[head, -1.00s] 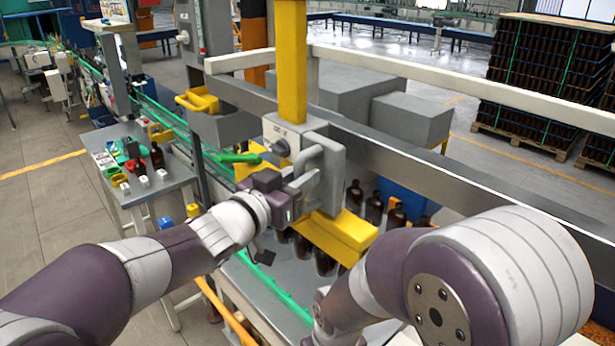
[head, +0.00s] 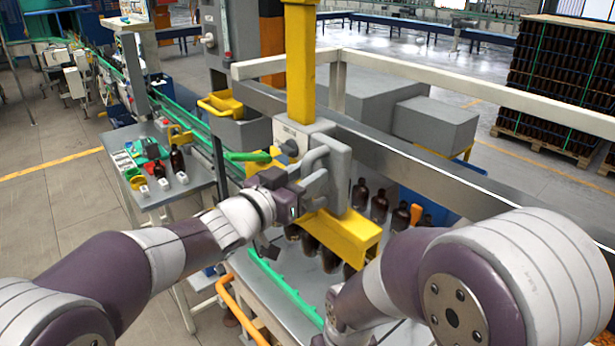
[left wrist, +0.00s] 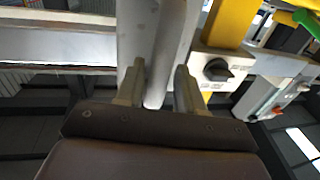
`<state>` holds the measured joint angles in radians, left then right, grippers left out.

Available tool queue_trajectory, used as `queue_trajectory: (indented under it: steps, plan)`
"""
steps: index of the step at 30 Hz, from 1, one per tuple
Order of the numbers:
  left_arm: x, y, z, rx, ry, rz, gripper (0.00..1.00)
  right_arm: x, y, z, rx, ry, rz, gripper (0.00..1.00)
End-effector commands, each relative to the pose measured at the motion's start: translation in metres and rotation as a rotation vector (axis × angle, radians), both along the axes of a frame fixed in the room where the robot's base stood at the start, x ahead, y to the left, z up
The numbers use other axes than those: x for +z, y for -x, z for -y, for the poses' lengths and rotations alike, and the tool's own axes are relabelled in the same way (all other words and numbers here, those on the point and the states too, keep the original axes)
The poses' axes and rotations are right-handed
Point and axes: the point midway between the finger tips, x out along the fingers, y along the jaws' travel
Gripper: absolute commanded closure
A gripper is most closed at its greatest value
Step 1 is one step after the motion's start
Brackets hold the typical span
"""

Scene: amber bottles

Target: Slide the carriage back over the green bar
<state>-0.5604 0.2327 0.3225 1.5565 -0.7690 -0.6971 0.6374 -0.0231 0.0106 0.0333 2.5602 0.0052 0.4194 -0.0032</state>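The carriage (head: 301,137) is a grey box on a yellow post, with a black knob, a grey handle (head: 327,165) and a yellow block (head: 345,236) below. My left gripper (head: 291,192) is at the handle. In the left wrist view, its two fingers (left wrist: 160,90) are shut on either side of the grey handle bar (left wrist: 168,50). A green bar-like piece (head: 247,156) sticks out left of the carriage. A green strip (head: 283,288) runs along the near edge of the metal table; I cannot tell which is the task's green bar. My right gripper is out of view.
Amber bottles (head: 379,206) stand behind and below the yellow block. A long metal rail (head: 420,178) and white beam (head: 450,88) run behind the carriage. A side table (head: 165,195) with small items stands left. An orange tube (head: 238,312) curves at the near edge.

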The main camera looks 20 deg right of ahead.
Motion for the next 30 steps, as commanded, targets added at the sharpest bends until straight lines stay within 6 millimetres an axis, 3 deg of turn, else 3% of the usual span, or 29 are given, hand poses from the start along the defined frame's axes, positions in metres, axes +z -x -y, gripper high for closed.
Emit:
queue_trajectory:
  steps: [9, 13, 24, 30]
  plan:
    - [-0.001, 0.001, 0.0, -0.002, 0.0, 0.0, 0.56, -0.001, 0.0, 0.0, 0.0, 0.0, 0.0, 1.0]
    - [-0.003, 0.006, -0.01, -0.001, 0.0, 0.002, 0.56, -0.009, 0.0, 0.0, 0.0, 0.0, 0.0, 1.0]
    - [-0.005, 0.049, -0.085, 0.003, 0.0, 0.001, 0.56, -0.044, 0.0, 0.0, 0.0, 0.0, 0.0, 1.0]
    - [-0.002, 0.062, -0.107, 0.001, 0.0, -0.001, 0.56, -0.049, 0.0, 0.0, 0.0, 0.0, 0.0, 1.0]
